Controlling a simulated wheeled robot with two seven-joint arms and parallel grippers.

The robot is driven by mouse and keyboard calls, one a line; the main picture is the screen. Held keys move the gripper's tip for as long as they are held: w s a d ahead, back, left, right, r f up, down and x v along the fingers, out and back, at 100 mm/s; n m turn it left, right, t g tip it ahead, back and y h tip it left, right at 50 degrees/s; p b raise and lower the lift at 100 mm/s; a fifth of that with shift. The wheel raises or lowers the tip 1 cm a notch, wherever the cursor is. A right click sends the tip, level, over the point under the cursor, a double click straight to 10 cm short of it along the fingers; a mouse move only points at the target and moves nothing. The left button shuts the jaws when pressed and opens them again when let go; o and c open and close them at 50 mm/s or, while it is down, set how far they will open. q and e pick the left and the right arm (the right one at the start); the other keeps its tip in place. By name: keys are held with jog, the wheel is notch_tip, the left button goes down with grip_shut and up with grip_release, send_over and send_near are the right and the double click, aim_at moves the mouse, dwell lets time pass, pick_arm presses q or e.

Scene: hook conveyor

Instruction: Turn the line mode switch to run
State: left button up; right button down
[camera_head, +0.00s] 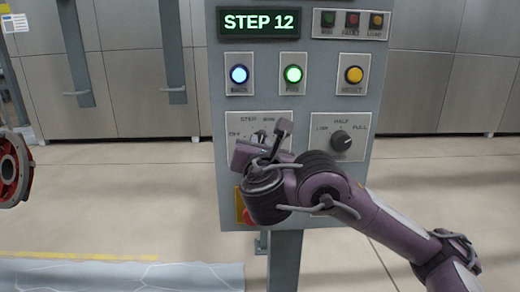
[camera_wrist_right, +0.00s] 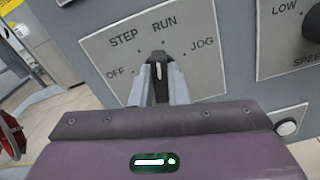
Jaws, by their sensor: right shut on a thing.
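The line mode switch (camera_wrist_right: 158,66) is a dark knob with a white pointer mark, on a plate marked OFF, STEP, RUN and JOG. In the right wrist view its mark points up, close to the RUN label. My right gripper (camera_wrist_right: 161,92) is shut on the knob, one finger on each side. In the head view my right gripper (camera_head: 264,141) covers most of the switch and part of its plate (camera_head: 284,118). The panel display (camera_head: 258,22) reads STEP 12. My left gripper is not in view.
The grey control panel (camera_head: 215,150) also carries a blue-lit button (camera_head: 239,74), a green-lit button (camera_head: 292,74), a yellow button (camera_head: 354,75) and a speed knob (camera_head: 341,140). A red button (camera_head: 246,216) sits low, partly hidden by my arm. A red-rimmed wheel (camera_head: 20,165) stands at left.

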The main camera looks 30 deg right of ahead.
jog(key=shift+f+m+b, duration=0.1)
jog(key=shift+m+b, duration=0.2)
jog(key=shift+m, duration=0.5)
jog(key=c, duration=1.4)
grip_release()
jog(key=v, duration=0.7)
jog(key=shift+s+a+p, duration=0.25)
jog(key=shift+s+p, duration=0.05)
jog(key=shift+p, duration=0.15)
